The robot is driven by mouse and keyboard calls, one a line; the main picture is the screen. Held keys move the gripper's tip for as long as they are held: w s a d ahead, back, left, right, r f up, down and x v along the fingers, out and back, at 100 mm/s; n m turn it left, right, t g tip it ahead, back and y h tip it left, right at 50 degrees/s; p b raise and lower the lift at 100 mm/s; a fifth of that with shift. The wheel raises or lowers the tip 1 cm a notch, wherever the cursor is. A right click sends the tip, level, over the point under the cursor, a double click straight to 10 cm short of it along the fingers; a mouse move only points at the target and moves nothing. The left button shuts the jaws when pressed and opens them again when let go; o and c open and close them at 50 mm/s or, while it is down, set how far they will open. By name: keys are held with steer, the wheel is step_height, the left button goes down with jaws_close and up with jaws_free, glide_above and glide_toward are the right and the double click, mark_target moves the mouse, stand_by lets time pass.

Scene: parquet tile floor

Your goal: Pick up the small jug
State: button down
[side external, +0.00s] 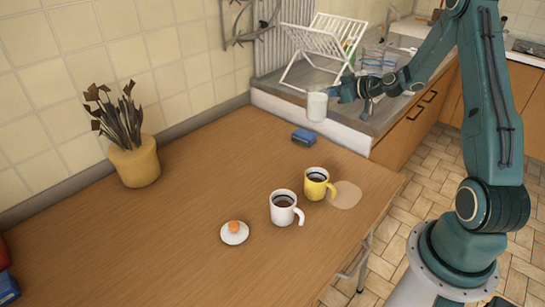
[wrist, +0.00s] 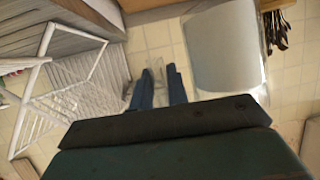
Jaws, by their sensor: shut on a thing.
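The small jug (side external: 317,107) is a plain white, upright-looking vessel in the side external view. It is held in the air by the corner of the raised counter, above the level of the wooden table. My gripper (side external: 338,93) reaches in from the right and is shut on it at its right side. In the wrist view the jug (wrist: 225,50) is a large pale cylinder right of my blue fingers (wrist: 161,88). A pale part shows between the fingers, probably the handle, but it is blurred.
A white dish rack (side external: 322,45) stands on the counter behind the jug.

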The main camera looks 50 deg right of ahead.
mark_target(308, 110)
steer(key=shift+r, duration=0.75)
steer(key=shift+a, duration=0.1)
stand_by(0.7)
steer(key=w+a+f+n+y, duration=0.1)
steer(key=a+f, duration=0.1)
steer(key=a, duration=0.1)
steer(key=w+a+f+n+g+y, duration=0.1)
steer(key=a+f+y, duration=0.1)
steer(key=a, duration=0.1)
steer(key=w+a+f+n+y, duration=0.1)
steer(key=a, duration=0.2)
steer(key=shift+a+f+n+g+y, duration=0.3)
steer(key=shift+a+f, duration=0.05)
steer(key=shift+f, duration=0.05)
steer(key=a+f+n+g+y, duration=0.3)
steer(key=a+f+n+y, duration=0.1)
steer(key=a, duration=0.8)
step_height(308, 110, down, 2)
steer(key=shift+s+a+f+n+g+y, duration=0.1)
steer(key=shift+s+a+n+g+y, duration=0.15)
steer(key=shift+n+y, duration=0.2)
steer(key=shift+f, duration=0.2)
steer(key=shift+s+a+f+n+h, duration=0.2)
steer(key=shift+f+n+h, duration=0.2)
steer(key=shift+n, duration=0.35)
